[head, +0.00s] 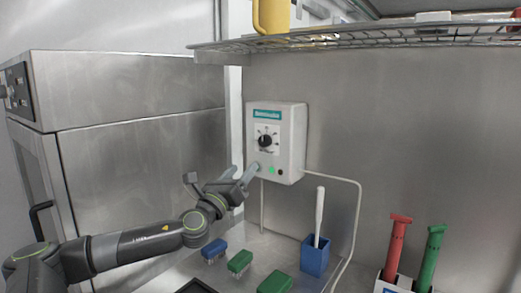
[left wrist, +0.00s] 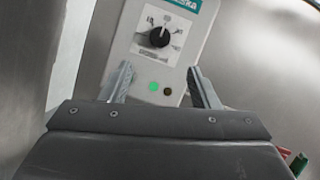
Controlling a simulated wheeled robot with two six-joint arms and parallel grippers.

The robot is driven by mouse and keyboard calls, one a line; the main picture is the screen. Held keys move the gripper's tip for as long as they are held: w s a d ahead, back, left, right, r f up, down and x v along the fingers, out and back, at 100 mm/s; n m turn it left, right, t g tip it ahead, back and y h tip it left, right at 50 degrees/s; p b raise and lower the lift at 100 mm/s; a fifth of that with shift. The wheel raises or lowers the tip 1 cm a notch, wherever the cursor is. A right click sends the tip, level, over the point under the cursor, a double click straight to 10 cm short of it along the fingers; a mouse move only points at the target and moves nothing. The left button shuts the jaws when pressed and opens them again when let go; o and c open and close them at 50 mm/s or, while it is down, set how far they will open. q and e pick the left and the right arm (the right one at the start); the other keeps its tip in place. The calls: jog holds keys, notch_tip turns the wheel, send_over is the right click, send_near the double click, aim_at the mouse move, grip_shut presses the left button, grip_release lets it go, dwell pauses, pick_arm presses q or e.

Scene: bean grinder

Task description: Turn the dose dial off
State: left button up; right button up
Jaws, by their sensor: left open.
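The dose dial (head: 265,141) is a black round knob on a white scale plate, on the front of a white wall-mounted box (head: 293,135) with a teal label. In the left wrist view the dial (left wrist: 159,37) shows its numbered scale and a light pointer mark aimed towards the upper part of the scale. A lit green light (left wrist: 154,87) and a dark brownish one (left wrist: 167,91) sit below the dial. My left gripper (head: 241,171) is open and empty, just below and left of the dial. In the left wrist view its fingers (left wrist: 160,76) are spread below the dial, apart from it.
A wire shelf (head: 350,38) with a yellow jug (head: 272,16) hangs above. Below are a blue holder (head: 315,256) with a white-handled tool, green and blue brushes (head: 239,262), and red (head: 396,245) and green (head: 430,258) handles. A white cable (head: 357,215) runs down beside the box.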

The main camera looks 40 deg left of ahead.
aim_at(263, 144)
pick_arm(q)
jog(key=p+x, duration=0.4)
jog(key=x, duration=0.6)
jog(key=shift+w+r, duration=0.15)
jog(key=shift+w, duration=0.05)
jog(key=shift+w+a+r+p, duration=0.15)
jog(key=shift+w+p, duration=0.2)
jog(key=shift+w, duration=0.25)
jog(key=c, duration=1)
jog(key=shift+o, duration=0.2)
